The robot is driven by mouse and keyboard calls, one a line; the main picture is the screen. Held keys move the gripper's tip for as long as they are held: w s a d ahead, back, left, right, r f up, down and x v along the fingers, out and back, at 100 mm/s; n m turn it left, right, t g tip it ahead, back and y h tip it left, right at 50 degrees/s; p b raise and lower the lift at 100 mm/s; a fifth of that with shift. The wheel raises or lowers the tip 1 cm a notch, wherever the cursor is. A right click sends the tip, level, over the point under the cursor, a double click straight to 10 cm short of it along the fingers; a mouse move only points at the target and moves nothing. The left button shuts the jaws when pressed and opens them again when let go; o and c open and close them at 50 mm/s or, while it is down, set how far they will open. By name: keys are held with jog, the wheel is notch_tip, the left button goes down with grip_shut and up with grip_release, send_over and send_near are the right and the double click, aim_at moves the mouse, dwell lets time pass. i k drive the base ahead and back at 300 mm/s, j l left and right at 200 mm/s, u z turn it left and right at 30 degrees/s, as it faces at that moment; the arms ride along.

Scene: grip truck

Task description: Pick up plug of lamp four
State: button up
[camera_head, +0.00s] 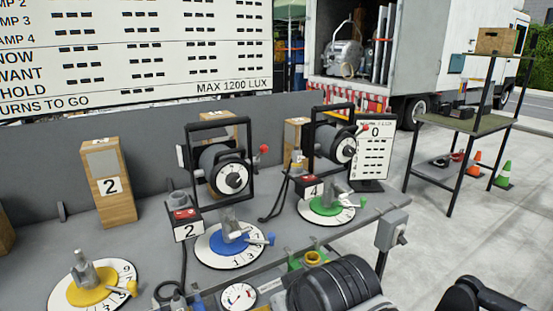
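A small black-and-red box marked 4 (311,189) stands on the grey bench, behind a green dial (325,207) with a white rim. A black cable (275,205) runs down beside this box on its left and bends at a dark end on the bench. I cannot tell whether that end is the plug of lamp four. A black-framed reel-like lamp (333,142) with a red knob stands behind the box; its own number is not clear. My gripper's fingers do not show. Black rounded parts lie at the bottom right edge, cut off by the frame.
A box marked 2 (187,226), a blue dial (230,240), a yellow dial (93,284) and a wooden block marked 2 (108,183) stand on the bench. A score card (371,150) stands at right. Open pavement lies beyond, with a shelf rack (464,124) and cones.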

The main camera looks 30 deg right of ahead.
aim_at(296, 154)
jog(key=z, duration=0.7)
